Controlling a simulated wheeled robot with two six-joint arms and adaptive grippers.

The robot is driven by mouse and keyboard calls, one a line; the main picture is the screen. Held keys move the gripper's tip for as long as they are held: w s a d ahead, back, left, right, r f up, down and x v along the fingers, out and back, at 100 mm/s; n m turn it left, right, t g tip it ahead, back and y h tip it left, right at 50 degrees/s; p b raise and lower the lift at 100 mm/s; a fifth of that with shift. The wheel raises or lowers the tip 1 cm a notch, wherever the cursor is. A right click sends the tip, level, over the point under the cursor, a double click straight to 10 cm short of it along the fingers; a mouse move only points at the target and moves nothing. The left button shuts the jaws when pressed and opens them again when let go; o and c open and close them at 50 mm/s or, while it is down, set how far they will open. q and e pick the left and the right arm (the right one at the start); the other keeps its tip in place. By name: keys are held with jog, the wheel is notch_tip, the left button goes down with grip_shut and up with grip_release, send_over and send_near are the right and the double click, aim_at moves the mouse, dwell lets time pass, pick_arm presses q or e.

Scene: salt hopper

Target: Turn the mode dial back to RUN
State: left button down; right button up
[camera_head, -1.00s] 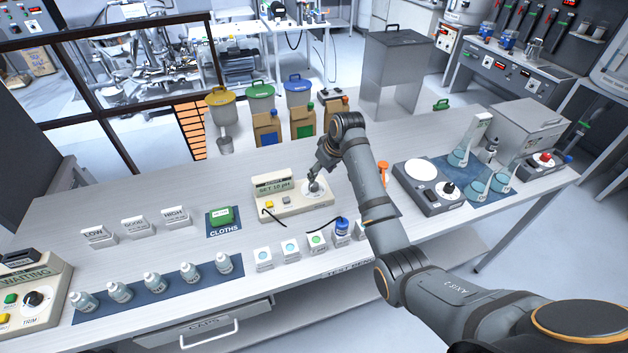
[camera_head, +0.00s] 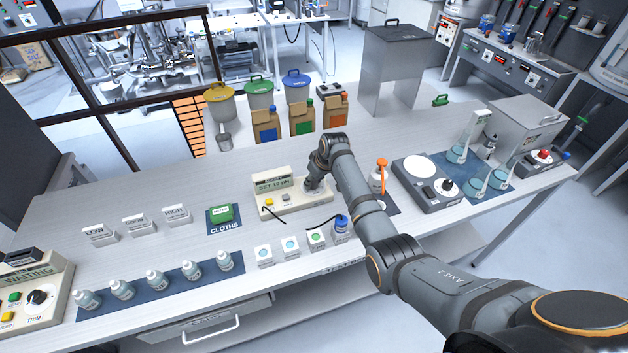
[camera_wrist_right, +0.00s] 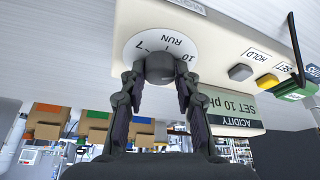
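The cream acidity meter (camera_head: 322,201) stands mid-bench, its display reading "SET 10 pH". Its mode dial (camera_wrist_right: 160,68) has a dark grey knob on a round white plate with the marks 7, 10 and RUN. My right gripper (camera_head: 312,186) reaches down over the dial and mostly hides it in the head view. In the right wrist view, the fingers of my right gripper (camera_wrist_right: 160,80) come in on both sides of the knob and appear to touch it. Which mark the knob points at cannot be made out. My left gripper is not in view.
A grey and a yellow button (camera_wrist_right: 266,82) sit beside the display. A green cloths pack (camera_head: 221,212) lies left of the meter; several small bottles and a row of white blocks are in front.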

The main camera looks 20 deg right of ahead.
grip_shut()
jog(key=shift+d+n+g+y, duration=0.1)
jog(key=shift+n+g+y, duration=0.25)
jog(key=shift+n, duration=0.75)
jog(key=n, duration=0.1)
jog(key=n+y+b, duration=0.1)
jog(key=shift+w+f+n+g, duration=0.15)
jog(key=shift+n+g, duration=0.1)
jog(key=shift+n, duration=0.15)
jog(key=shift+n+y+b, duration=0.25)
jog(key=shift+n+b, duration=0.65)
jog(key=shift+b, duration=0.05)
jog(key=n+g+b, duration=0.1)
jog(key=n+b, duration=0.2)
jog(key=shift+f+y+b, duration=0.1)
jog(key=shift+y+b, duration=0.2)
jog(key=shift+b, duration=0.05)
jog(key=shift+r+n+g+b, duration=0.2)
jog(key=shift+n+g+b, duration=0.4)
jog(key=shift+n+b, duration=0.55)
